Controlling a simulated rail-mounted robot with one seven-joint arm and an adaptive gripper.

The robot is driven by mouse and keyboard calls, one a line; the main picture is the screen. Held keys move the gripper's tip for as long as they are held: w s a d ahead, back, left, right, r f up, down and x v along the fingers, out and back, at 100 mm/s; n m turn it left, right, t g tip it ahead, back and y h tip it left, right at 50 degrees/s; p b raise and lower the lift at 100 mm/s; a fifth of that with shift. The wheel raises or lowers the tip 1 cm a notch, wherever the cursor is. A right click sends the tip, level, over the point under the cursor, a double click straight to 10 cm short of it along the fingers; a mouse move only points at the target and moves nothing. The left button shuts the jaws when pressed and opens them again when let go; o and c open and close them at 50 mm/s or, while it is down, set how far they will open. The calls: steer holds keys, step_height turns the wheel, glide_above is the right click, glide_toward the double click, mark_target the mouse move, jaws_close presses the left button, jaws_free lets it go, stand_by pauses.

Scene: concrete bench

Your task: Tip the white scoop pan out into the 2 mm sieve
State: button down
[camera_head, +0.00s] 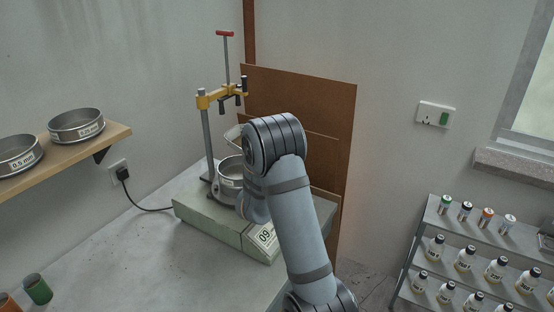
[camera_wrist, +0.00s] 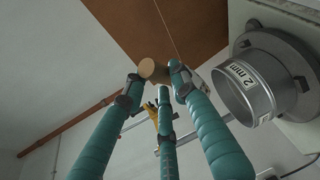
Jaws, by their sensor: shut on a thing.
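The 2 mm sieve (camera_wrist: 262,92), a round metal sieve with a "2 mm" label, is at the right of the wrist view. In the head view a metal sieve (camera_head: 229,172) sits on the clamp-stand machine, partly hidden by my arm. My gripper (camera_wrist: 157,79) has its teal fingers closed around a tan round handle end (camera_wrist: 149,69), beside the sieve in the wrist view. In the head view my gripper is hidden behind my arm. A pale, tilted rim of the white scoop pan (camera_head: 233,134) shows above the sieve, left of my wrist. Its contents are not visible.
The machine's grey base (camera_head: 208,220) has a display and an upright post with a yellow clamp (camera_head: 221,95). A wooden shelf (camera_head: 80,151) at left holds two other sieves. Brown boards (camera_head: 310,105) stand behind. A bottle rack (camera_head: 455,245) is at right.

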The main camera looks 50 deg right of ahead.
steer(key=shift+a+f+n+t+h+b, duration=0.25)
steer(key=shift+n+t+h+b, duration=0.4)
steer(key=shift+b, duration=2)
steer(key=shift+a+f+n+t+h+b, duration=0.1)
steer(key=shift+a+n+t+h+b, duration=0.5)
steer(key=shift+b, duration=2.05)
steer(key=shift+a+f+n+t+h+b, duration=0.2)
steer(key=shift+n+t+h+b, duration=0.35)
steer(key=shift+b, duration=0.9)
steer(key=shift+a+f+n+t+h+b, duration=0.1)
steer(key=shift+f+n+t+h+b, duration=0.15)
steer(key=shift+n+t+b, duration=0.95)
steer(key=shift+a+f+n+t+h+b, duration=0.15)
steer(key=shift+n+h+b, duration=0.35)
steer(key=shift+b, duration=1.25)
steer(key=shift+a+f+n+t+y+b, duration=0.25)
steer(key=shift+n+t+b, duration=0.35)
steer(key=shift+b, duration=0.75)
steer(key=shift+f+n+t+b, duration=0.4)
steer(key=shift+n+b, duration=0.3)
steer(key=shift+b, duration=0.6)
